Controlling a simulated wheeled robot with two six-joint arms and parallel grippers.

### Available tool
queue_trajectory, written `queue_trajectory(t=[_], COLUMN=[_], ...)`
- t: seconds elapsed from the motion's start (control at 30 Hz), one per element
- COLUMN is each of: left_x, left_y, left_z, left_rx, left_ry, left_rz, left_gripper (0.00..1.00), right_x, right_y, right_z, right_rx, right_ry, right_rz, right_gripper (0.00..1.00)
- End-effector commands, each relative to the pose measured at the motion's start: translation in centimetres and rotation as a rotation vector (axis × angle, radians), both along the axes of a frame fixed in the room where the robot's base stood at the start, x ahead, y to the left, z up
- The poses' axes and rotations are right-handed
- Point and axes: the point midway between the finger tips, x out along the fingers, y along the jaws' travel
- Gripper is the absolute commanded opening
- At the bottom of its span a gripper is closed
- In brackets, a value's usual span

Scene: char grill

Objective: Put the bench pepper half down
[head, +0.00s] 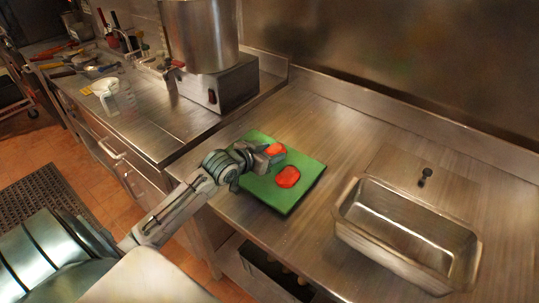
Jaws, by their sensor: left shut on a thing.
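A red pepper half (274,151) is held in my left gripper (262,157), which is shut on it over the upper part of the green board (284,205). I cannot tell whether this piece touches the board or is a little above it. A second red pepper half (288,177) lies on the board, just below and to the right of the held one. The board lies on the steel bench near its front left edge. My right gripper is not in the view.
An empty steel pan (384,247) stands to the right of the board, with a small dark object (425,175) behind it. The bench behind the board is clear.

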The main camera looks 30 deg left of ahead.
Motion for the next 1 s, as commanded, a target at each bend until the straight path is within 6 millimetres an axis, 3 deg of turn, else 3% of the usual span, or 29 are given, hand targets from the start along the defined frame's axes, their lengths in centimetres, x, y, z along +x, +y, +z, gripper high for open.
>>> queue_trajectory(t=[0.13,0.57,0.6,0.7,1.0], left_x=[-0.2,-0.2,-0.2,-0.2,-0.2], left_y=[0.0,0.0,0.0,0.0,0.0], left_z=[-1.3,-2.2,-2.2,-2.2,-2.2], left_rx=[-0.002,0.001,0.001,0.002,0.002], left_ry=[0.005,0.002,0.002,0.002,0.002], left_rz=[0.002,0.001,0.001,0.001,0.001], left_gripper=[0.28,0.28,0.52,0.72,0.72], right_x=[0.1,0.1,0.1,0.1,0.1], right_y=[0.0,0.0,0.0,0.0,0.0], right_z=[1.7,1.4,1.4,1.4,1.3], right_rx=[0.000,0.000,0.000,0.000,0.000], right_ry=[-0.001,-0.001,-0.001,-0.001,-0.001], right_rz=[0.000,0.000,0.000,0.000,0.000], right_gripper=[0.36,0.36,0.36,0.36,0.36])
